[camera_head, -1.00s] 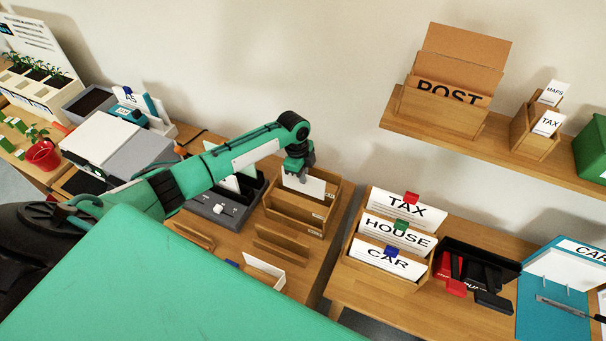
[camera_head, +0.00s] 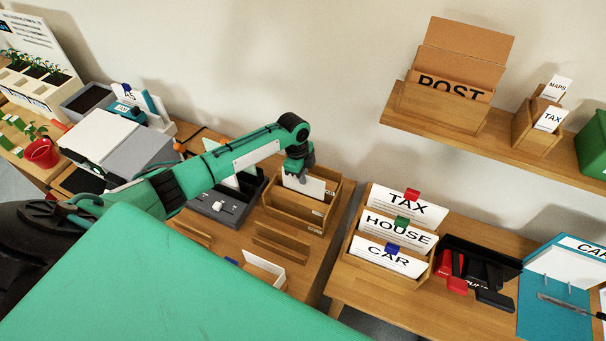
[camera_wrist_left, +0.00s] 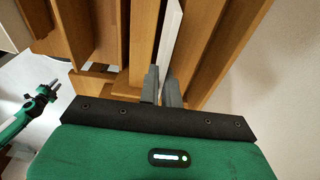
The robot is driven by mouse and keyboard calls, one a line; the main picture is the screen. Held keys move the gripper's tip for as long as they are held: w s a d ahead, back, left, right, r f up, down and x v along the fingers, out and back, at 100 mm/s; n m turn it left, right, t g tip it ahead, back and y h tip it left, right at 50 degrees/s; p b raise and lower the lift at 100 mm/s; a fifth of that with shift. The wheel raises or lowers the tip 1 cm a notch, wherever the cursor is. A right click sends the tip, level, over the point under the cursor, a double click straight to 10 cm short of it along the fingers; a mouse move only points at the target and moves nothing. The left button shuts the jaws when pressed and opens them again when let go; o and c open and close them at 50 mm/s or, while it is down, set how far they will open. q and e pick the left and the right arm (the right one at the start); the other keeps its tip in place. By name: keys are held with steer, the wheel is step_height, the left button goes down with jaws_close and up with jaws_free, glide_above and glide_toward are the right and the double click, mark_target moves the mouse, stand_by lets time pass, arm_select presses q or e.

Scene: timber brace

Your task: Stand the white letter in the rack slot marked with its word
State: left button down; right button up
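The white letter (camera_head: 316,188) stands in the wooden rack (camera_head: 296,218) on the middle table. Its lower part is hidden by the rack's boards, and no word on it can be read. My left gripper (camera_head: 298,178) is above the rack, with its fingers closed on the letter's top edge. In the left wrist view, the letter (camera_wrist_left: 171,32) shows as a thin white edge between wooden dividers, running down between the gripper's fingers (camera_wrist_left: 161,88). The rack's small front labels are too small to read surely. My right gripper (camera_wrist_left: 50,88) appears open and empty, away at the left.
A second wooden rack (camera_head: 355,262) at right holds cards reading TAX, HOUSE and CAR. Low wooden holders (camera_head: 280,243) stand before the first rack. A grey device (camera_head: 215,207) lies left of it. A wall shelf (camera_head: 400,121) carries a POST box (camera_head: 440,105).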

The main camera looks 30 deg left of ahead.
arm_select(q)
steer(key=shift+f+b, duration=0.3)
steer(key=shift+f, duration=0.35)
steer(key=c, duration=2)
jaws_free()
steer(key=shift+f, duration=0.1)
steer(key=shift+c, duration=0.2)
steer(key=o, duration=0.5)
steer(key=shift+o, duration=0.4)
steer(key=o, duration=0.4)
